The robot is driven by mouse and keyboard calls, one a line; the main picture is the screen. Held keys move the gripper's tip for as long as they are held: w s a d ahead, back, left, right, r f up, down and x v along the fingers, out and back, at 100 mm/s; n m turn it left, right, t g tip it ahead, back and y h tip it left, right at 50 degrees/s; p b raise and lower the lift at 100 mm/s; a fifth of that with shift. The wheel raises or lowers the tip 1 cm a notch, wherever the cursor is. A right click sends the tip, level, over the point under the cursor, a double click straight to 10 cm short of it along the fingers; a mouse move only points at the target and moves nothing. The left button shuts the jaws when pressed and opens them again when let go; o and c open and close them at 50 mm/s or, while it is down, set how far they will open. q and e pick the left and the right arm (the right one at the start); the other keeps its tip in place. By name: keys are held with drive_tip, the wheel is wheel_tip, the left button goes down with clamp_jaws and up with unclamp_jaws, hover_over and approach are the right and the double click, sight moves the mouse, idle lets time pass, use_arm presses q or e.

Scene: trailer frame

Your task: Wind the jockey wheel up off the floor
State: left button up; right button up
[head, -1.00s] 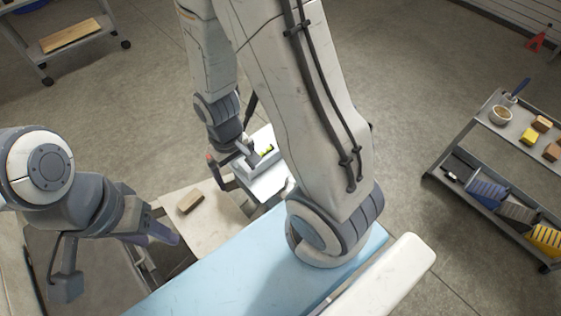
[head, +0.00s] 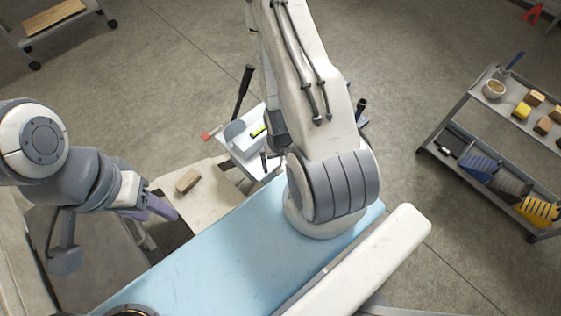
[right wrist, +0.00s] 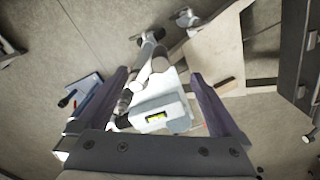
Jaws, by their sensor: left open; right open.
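The front of the trailer frame shows in the head view as a pale platform (head: 212,208). A black upright bar (head: 243,92) and a red-tipped lever (head: 211,133) stand beside the housing. I cannot make out the jockey wheel or its floor contact. My right gripper (right wrist: 158,78) is open, with the housing in view between its fingers; the arm hides it in the head view. My left gripper (head: 153,222) is open and empty at the left.
A wooden block (head: 188,181) lies on the pale platform. A blue panel (head: 215,245) and a white rail (head: 385,250) fill the foreground. A cart (head: 465,130) with blocks and bins stands right, another (head: 60,30) at top left.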

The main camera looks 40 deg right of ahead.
wheel_tip(320, 180, down, 8)
drive_tip(key=b, duration=0.6)
drive_tip(key=shift+r, duration=0.3)
drive_tip(key=c, duration=0.3)
clamp_jaws()
drive_tip(key=shift+w, duration=0.1)
idle(0.5)
